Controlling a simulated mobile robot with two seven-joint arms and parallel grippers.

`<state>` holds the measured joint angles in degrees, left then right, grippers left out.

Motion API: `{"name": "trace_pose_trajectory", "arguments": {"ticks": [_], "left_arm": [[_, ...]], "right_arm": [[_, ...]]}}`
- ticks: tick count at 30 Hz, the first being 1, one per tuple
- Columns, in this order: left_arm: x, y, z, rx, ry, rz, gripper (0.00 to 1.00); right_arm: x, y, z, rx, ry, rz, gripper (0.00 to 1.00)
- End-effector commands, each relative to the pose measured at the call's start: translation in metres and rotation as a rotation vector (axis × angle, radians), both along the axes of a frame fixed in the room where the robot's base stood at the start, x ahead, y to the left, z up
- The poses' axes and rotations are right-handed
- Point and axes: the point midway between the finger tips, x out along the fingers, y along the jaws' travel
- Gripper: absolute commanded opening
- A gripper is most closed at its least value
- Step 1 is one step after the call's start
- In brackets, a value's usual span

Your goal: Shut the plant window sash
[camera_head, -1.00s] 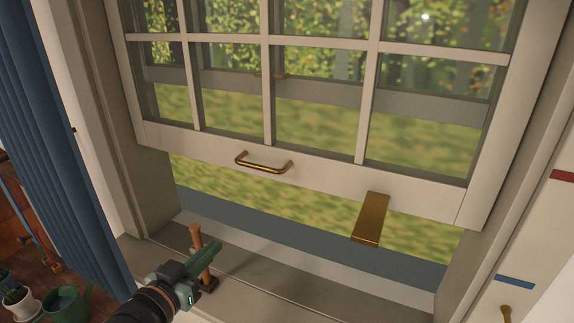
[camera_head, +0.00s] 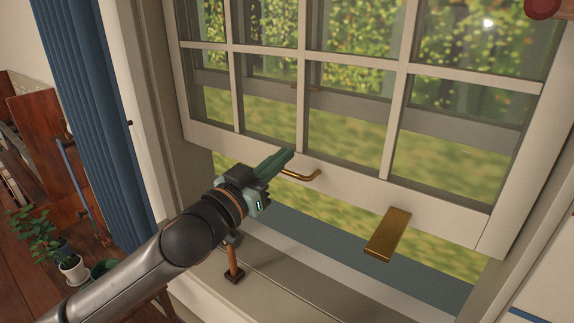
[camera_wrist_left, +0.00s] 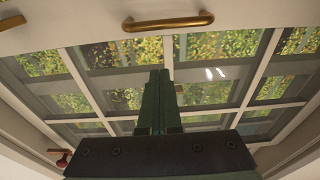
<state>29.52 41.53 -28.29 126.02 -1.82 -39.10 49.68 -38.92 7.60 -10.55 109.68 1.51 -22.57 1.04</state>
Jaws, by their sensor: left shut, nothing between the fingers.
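The white window sash (camera_head: 440,205) is raised, with an open gap between its bottom rail and the sill. A brass bar handle (camera_head: 303,175) sits on the bottom rail, partly hidden behind my left gripper in the head view. My left gripper (camera_head: 287,154) is shut and empty, in front of the rail by the handle's left end. In the left wrist view the handle (camera_wrist_left: 168,22) shows whole at the top, and the fingers (camera_wrist_left: 158,78) are together, apart from it in the picture. I cannot tell whether they touch the sash. My right gripper is not in view.
A wooden prop-like piece (camera_head: 234,264) stands on the sill below my arm. A blue curtain (camera_head: 85,110) hangs at left, with a potted plant (camera_head: 65,250) beyond.

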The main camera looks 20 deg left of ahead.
Motion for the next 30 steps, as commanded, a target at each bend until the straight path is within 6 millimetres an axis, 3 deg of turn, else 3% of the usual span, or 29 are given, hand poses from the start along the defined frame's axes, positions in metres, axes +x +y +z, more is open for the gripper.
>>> {"name": "trace_pose_trajectory", "arguments": {"ticks": [5,9,15,30], "left_arm": [[0.027,-0.009,0.007,-0.001,-0.001,-0.001,0.00],[0.023,-0.008,-0.018,0.001,0.005,-0.001,0.00],[0.020,-0.006,-0.032,0.000,0.002,0.000,0.00],[0.019,-0.006,-0.038,-0.001,0.000,0.000,0.00]], "right_arm": [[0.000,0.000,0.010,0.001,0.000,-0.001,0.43],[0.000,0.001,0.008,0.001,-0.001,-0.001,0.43],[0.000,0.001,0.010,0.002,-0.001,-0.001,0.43],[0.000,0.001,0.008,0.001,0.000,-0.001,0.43]]}}
